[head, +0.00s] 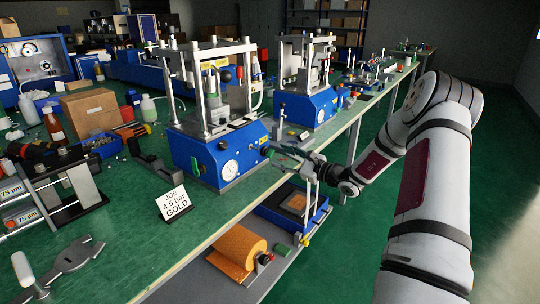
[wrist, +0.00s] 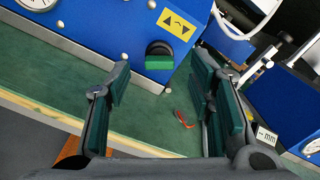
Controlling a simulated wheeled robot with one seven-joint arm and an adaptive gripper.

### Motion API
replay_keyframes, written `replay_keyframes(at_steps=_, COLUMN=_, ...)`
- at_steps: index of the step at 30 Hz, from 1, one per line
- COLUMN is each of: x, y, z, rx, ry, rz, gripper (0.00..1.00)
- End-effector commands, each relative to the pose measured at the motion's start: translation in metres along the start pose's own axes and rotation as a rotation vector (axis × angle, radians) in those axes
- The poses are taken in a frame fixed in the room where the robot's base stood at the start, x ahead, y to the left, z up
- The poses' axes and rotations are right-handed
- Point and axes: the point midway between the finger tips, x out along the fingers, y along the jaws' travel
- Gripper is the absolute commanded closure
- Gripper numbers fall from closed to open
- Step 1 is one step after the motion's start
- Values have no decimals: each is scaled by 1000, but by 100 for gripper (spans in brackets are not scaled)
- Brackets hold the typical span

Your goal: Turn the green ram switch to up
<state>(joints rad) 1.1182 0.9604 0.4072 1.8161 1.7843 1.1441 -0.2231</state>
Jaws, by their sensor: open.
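The green ram switch (wrist: 159,62) shows in the wrist view as a green bar on a round black base. It sits on the front of the blue press (wrist: 115,18), just below a yellow arrow label (wrist: 176,23). In the head view the switch (head: 266,150) is a small green spot at the right of the front press (head: 208,160). My gripper (wrist: 162,90) is open and empty, its green-padded fingers well apart. The switch lies ahead, between the finger lines and apart from both. In the head view my gripper (head: 290,153) is close to the switch.
The green bench (wrist: 60,75) runs below the press face. A small red piece (wrist: 184,120) lies on it near the right finger. A second blue press (head: 310,105) stands behind. A job card (head: 174,204) stands in front. An orange roll (head: 237,248) lies on the lower shelf.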

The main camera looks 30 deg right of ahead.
Motion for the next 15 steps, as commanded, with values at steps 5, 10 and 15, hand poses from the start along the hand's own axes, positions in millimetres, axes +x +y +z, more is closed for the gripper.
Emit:
replay_keyframes(at_steps=5, x=31, y=2, z=-1, rx=1, ry=-2, rz=2, gripper=52)
replay_keyframes(at_steps=10, x=49, y=1, z=0, rx=0, ry=-1, rz=2, gripper=52)
replay_keyframes(at_steps=15, x=54, y=0, z=0, rx=0, ry=1, rz=0, gripper=52)
